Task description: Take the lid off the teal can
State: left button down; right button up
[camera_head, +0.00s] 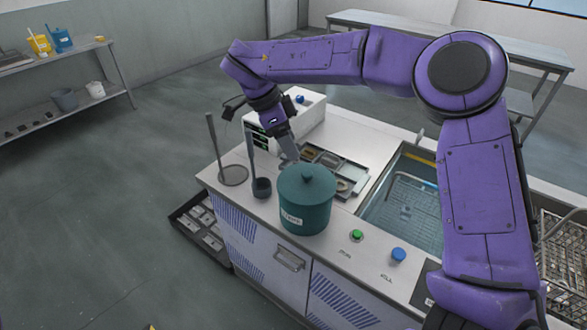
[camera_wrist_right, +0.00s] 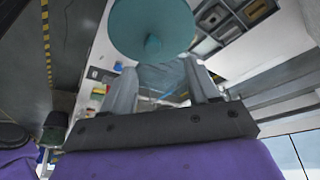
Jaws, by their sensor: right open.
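The teal can (camera_head: 304,215) stands upright on the steel counter, a pale label on its front. Its round teal lid (camera_head: 291,181), with a small knob on top, sits on the can; the lid also shows at the top of the right wrist view (camera_wrist_right: 150,18). My right gripper (camera_head: 292,157) is just behind the lid in the head view, pointing down, empty. In the right wrist view its two fingers (camera_wrist_right: 160,80) are spread apart, near the lid but not around the knob. I cannot tell whether a finger touches the can. My left gripper is not in view.
Two upright-handled tools, a dark cup-ended one (camera_head: 262,188) and a flat disc one (camera_head: 233,175), stand left of the can. A compartment tray (camera_head: 352,188) lies behind it. A green button (camera_head: 357,235), a blue button (camera_head: 399,255) and a water-filled basin (camera_head: 408,205) are to the right.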

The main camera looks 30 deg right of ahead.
aim_at(306, 173)
jog(key=s+f, duration=0.1)
jog(key=s+d+f, duration=0.2)
jog(key=f, duration=0.1)
jog(key=shift+s+p, duration=0.1)
jog(key=shift+p, duration=0.3)
jog(key=f, duration=0.1)
jog(key=f+p, duration=0.1)
jog(key=f, duration=0.1)
jog(key=w+d+f, duration=0.1)
jog(key=shift+f, duration=0.3)
jog(key=shift+s+f, duration=0.1)
jog(key=shift+f, duration=0.1)
jog(key=shift+s+d+r, duration=0.1)
jog(key=shift+s+r, duration=0.05)
jog(key=shift+s, duration=0.15)
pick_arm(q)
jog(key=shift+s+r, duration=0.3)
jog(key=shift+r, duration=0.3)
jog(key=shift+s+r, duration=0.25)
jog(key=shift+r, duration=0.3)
pick_arm(e)
jog(key=shift+w, duration=0.1)
grip_shut()
